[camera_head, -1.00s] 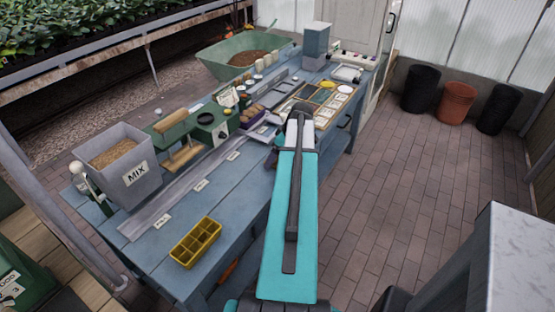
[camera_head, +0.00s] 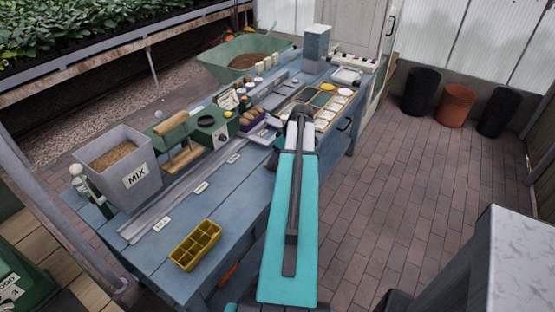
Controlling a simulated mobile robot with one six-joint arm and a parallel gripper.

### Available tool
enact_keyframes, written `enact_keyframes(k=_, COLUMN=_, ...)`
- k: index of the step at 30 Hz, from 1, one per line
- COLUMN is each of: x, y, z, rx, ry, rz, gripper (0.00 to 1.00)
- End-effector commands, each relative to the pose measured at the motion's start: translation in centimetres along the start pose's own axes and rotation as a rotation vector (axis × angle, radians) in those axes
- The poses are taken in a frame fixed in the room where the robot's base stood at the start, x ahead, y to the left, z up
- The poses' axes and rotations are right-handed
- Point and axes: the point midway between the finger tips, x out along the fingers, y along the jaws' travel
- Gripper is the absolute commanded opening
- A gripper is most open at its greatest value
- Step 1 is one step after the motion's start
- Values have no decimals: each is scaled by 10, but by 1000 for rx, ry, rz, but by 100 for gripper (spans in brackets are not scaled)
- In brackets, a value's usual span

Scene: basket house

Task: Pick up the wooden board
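No plain wooden board stands out clearly. My teal arm reaches over the bench's right edge, well to the right of this piece. A dark part at the arm's far end, possibly my gripper (camera_head: 271,160), shows just left of the arm. Its fingers are mostly hidden, and their opening cannot be made out.
The bench holds the MIX bin (camera_head: 124,169), a green device (camera_head: 212,126), a labelled metal rail (camera_head: 180,203), a yellow compartment tray (camera_head: 195,245) and a wood-framed tray (camera_head: 300,94). A green wheelbarrow (camera_head: 222,68) stands behind.

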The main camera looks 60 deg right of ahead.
Motion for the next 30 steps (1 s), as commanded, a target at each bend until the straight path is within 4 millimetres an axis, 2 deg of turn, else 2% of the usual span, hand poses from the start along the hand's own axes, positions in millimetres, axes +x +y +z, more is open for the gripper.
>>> enact_keyframes(k=8, x=-10, y=0, z=-4, rx=0, ry=0, rz=0, gripper=42)
enact_keyframes(k=17, x=-32, y=1, z=-14, rx=-1, ry=1, rz=2, gripper=42)
enact_keyframes(k=26, x=-54, y=-14, z=34, rx=3, ry=1, rz=2, gripper=42)
enact_keyframes(k=30, x=-68, y=-21, z=61, rx=4, ry=0, rz=2, gripper=42)
